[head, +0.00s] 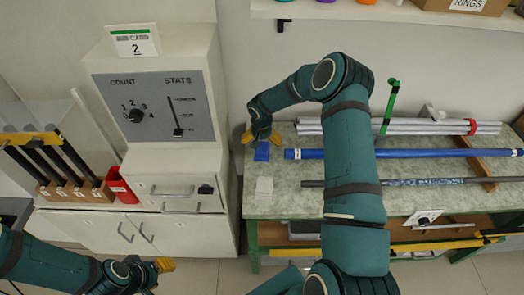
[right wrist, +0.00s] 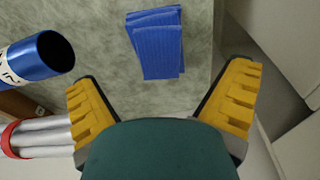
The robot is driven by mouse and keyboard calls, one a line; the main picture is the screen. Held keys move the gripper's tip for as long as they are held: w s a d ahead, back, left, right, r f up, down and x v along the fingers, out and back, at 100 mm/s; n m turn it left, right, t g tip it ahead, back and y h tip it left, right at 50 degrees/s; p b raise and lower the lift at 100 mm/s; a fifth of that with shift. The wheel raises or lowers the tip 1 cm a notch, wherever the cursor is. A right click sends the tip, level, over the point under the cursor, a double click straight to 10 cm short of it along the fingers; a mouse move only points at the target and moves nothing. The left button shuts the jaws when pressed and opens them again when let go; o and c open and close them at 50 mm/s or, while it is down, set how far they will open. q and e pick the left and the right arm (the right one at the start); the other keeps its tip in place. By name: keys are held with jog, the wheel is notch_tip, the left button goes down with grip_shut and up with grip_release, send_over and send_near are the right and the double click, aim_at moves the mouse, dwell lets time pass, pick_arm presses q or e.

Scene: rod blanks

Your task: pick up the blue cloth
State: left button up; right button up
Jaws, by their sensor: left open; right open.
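The blue cloth (head: 262,153) lies folded on the mottled green-grey bench top (head: 284,210), near its left end. The right wrist view shows the cloth (right wrist: 157,45) flat, its layers slightly offset, ahead of my fingers. My right gripper (head: 259,135) is open over the bench, just behind the cloth in the head view. Its yellow ribbed fingers (right wrist: 165,78) are spread wide with nothing between them, apart from the cloth. My left gripper (head: 166,265) is open and low in front of the cabinet, away from the bench; it is partly hidden by its arm.
A blue tube (head: 440,153) lies right of the cloth, its open end nearby (right wrist: 45,57). White pipes (head: 440,126) with a red clip lie behind it, a dark rod (head: 420,182) in front. The cabinet (head: 180,190) stands left.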

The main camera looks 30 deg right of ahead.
aim_at(262, 148)
jog(key=shift+w+d+f, duration=0.1)
jog(key=shift+f, duration=1.2)
jog(key=shift+w+d+f, duration=0.1)
jog(key=shift+f, duration=1.2)
jog(key=c, duration=1.3)
jog(key=shift+r, duration=5.05)
jog(key=shift+c, duration=0.2)
